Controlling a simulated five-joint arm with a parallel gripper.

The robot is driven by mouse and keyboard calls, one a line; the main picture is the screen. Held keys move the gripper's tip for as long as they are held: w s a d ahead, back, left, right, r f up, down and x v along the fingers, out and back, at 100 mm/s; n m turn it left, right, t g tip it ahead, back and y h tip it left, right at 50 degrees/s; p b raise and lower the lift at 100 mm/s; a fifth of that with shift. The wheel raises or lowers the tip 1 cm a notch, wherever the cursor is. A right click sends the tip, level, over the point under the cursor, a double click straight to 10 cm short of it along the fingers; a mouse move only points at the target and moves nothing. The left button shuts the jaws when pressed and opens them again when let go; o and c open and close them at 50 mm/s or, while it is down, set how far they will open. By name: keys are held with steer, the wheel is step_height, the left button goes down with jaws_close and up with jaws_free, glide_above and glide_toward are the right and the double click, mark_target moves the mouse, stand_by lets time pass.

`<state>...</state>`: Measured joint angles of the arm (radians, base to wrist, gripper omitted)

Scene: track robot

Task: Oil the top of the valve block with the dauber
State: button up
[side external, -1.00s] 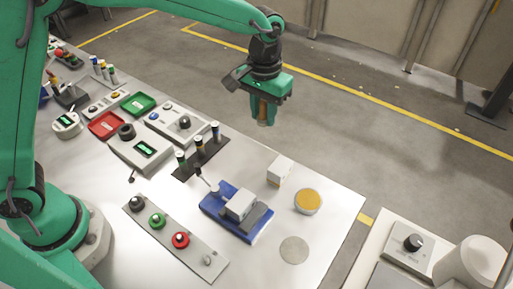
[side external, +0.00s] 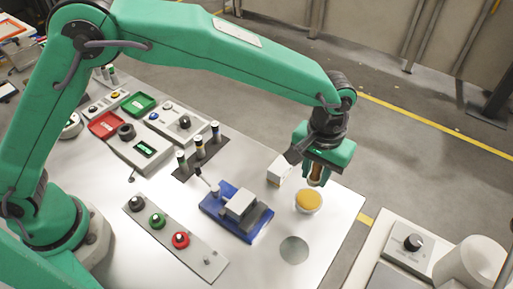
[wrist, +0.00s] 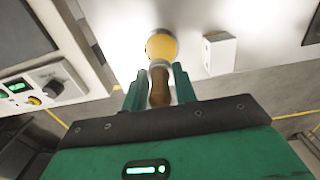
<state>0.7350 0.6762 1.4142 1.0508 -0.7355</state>
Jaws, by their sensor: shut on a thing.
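My gripper (side external: 316,180) is shut on the brown handle of the dauber (wrist: 160,86), which points downward. The dauber's lower end is close over a round pot with an orange-yellow top (side external: 309,201). The pot also shows in the wrist view (wrist: 162,45), straight beyond the dauber. I cannot tell whether the dauber touches it. A pale block (side external: 240,204) sits on a blue vise-like base (side external: 217,208) left of the pot. A separate white block (side external: 278,170) stands just left of my gripper; it also shows in the wrist view (wrist: 219,53). I cannot tell which is the valve block.
A dark rack with several upright tubes (side external: 200,142) stands left of the blocks. A button strip (side external: 180,240) lies at the front. A flat grey disc (side external: 293,250) lies at the front right, with bare table around it. Red (side external: 106,125) and green (side external: 138,103) trays are further back.

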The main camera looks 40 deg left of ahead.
mark_target(309, 199)
steer(key=shift+f, duration=0.1)
steer(key=shift+f, duration=2.8)
steer(key=shift+f, duration=0.65)
stand_by(0.7)
steer(key=shift+r, duration=3.6)
steer(key=shift+a, duration=0.1)
steer(key=a+r, duration=0.3)
steer(key=a, duration=0.9)
steer(key=a+r, duration=0.3)
steer(key=a, duration=0.9)
steer(key=a+r, duration=0.4)
steer(key=a, duration=0.8)
steer(key=shift+a, duration=0.2)
